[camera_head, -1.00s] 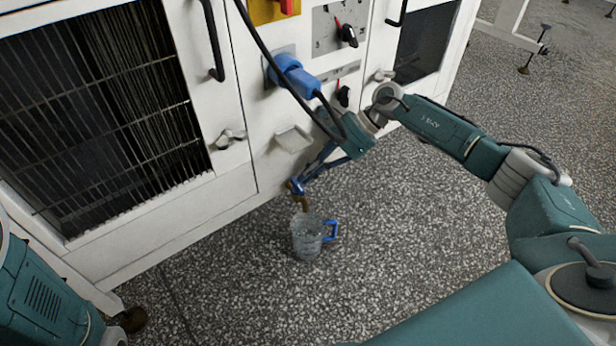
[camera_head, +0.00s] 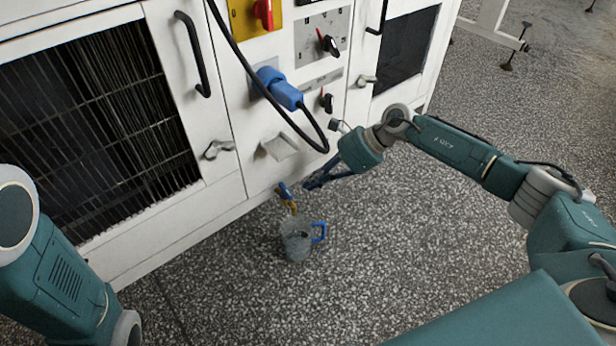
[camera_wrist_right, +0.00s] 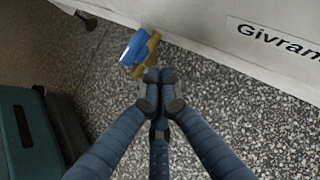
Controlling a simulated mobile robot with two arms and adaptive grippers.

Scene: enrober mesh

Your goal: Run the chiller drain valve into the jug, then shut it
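The drain valve (camera_head: 290,205), with a brass body and blue handle, sticks out low on the white machine's front. It also shows in the right wrist view (camera_wrist_right: 143,52), just beyond my fingertips. A clear jug (camera_head: 296,246) with a blue handle stands upright on the floor beneath the spout. I cannot tell how much liquid it holds or whether any runs from the valve. My right gripper (camera_head: 307,187) is right of the valve, a small gap away. In the right wrist view its fingertips (camera_wrist_right: 160,88) are together with nothing visible between them. My left gripper is out of view.
The white machine (camera_head: 222,190) fills the upper left. It carries a blue plug (camera_head: 280,88) with a hanging black cable, a red switch (camera_head: 264,12), black knobs (camera_head: 327,43) and door latches (camera_head: 218,149). The speckled floor (camera_head: 420,240) right of the jug is clear.

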